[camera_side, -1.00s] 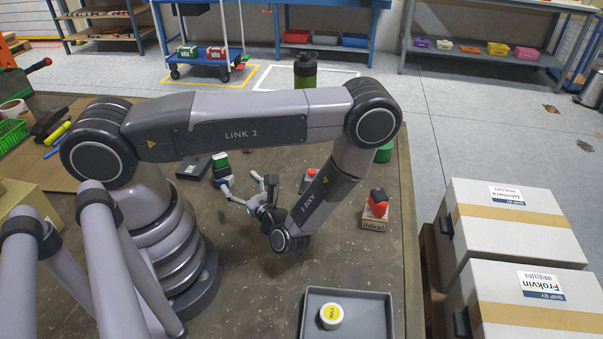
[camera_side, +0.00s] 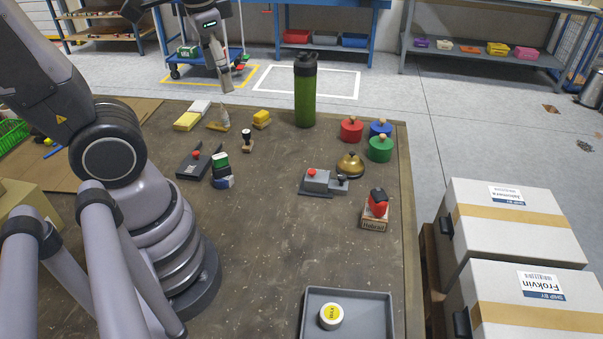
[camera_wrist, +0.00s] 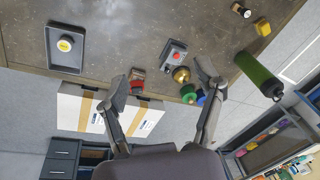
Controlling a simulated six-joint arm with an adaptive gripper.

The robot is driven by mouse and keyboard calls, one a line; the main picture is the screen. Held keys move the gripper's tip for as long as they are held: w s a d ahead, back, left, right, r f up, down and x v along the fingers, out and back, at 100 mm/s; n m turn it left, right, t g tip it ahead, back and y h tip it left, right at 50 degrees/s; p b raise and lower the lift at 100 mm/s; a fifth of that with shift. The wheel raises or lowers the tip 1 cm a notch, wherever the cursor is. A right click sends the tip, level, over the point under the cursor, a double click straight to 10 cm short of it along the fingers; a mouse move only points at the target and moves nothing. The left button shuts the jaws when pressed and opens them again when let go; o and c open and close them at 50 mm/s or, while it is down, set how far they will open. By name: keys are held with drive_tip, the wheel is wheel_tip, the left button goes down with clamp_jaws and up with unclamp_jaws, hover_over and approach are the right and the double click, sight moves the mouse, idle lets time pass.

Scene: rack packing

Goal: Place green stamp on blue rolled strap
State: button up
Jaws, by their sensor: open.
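A green round block with a wooden knob (camera_side: 380,149), perhaps the green stamp, stands at the table's right rear beside a blue and a red one. It also shows between my fingers in the wrist view (camera_wrist: 187,91). A small blue piece (camera_side: 222,182), perhaps the blue rolled strap, lies left of the table's middle, in a row with a dark and a green-and-white piece (camera_side: 220,159). My gripper (camera_wrist: 163,81) is open and empty, fingers wide apart.
A tall green bottle (camera_side: 305,95) stands at the rear. A brass bell (camera_side: 350,165) and a grey switch box (camera_side: 317,182) lie right of centre. A grey tray (camera_side: 368,312) holds a yellow-topped tub. A small labelled box (camera_side: 374,224) carries a red item. The table's middle front is clear.

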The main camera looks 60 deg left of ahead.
drive_tip(key=s+r+t, duration=0.1)
drive_tip(key=d+r+t+h, duration=0.1)
drive_tip(key=r, duration=0.1)
drive_tip(key=s+r+t, duration=0.1)
drive_tip(key=shift+s+d+r+n+t+h, duration=0.15)
drive_tip(key=shift+s+d+n+t+h, duration=0.15)
drive_tip(key=shift+d+n+t, duration=0.1)
idle(0.9)
